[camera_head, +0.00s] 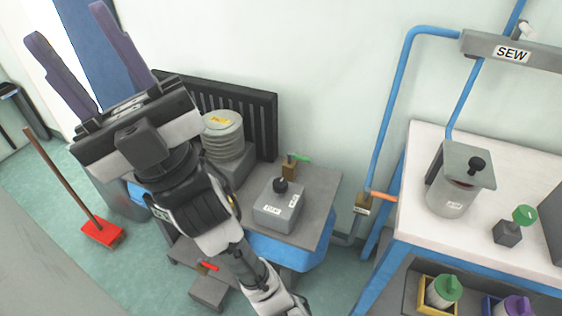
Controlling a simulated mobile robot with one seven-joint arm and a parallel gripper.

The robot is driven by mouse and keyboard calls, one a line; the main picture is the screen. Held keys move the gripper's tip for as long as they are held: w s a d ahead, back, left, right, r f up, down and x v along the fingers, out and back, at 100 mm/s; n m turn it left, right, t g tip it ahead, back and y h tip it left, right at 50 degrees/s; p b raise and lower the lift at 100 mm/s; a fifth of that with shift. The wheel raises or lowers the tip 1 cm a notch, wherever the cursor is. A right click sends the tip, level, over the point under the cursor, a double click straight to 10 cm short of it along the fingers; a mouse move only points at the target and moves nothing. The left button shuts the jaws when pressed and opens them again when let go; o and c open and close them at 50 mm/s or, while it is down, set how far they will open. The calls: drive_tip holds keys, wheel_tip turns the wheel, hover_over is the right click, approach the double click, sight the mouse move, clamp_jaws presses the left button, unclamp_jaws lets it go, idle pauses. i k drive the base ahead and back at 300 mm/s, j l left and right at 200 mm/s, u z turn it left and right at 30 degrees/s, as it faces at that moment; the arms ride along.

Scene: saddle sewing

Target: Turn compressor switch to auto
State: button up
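The compressor is a blue tank (270,250) under a grey top plate (322,190). On the plate sits a grey switch box (283,214) with a black knob (281,185) on top. Small white labels are on the box; their text and the knob's setting are too small to read. My gripper (67,23) is at the upper left, raised, with its two purple fingers spread wide and nothing visible between them. It is well apart from the switch box, and my arm passes left of the box, hiding part of the compressor.
A ribbed grey cylinder (223,142) and black finned panel (262,120) stand behind the box. A green-handled valve (299,158) is close behind it. A red handle (207,266) sits low. An orange-handled valve (382,196) and white table (425,235) are right.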

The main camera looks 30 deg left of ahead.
sight(280, 185)
drive_tip(key=u, duration=0.85)
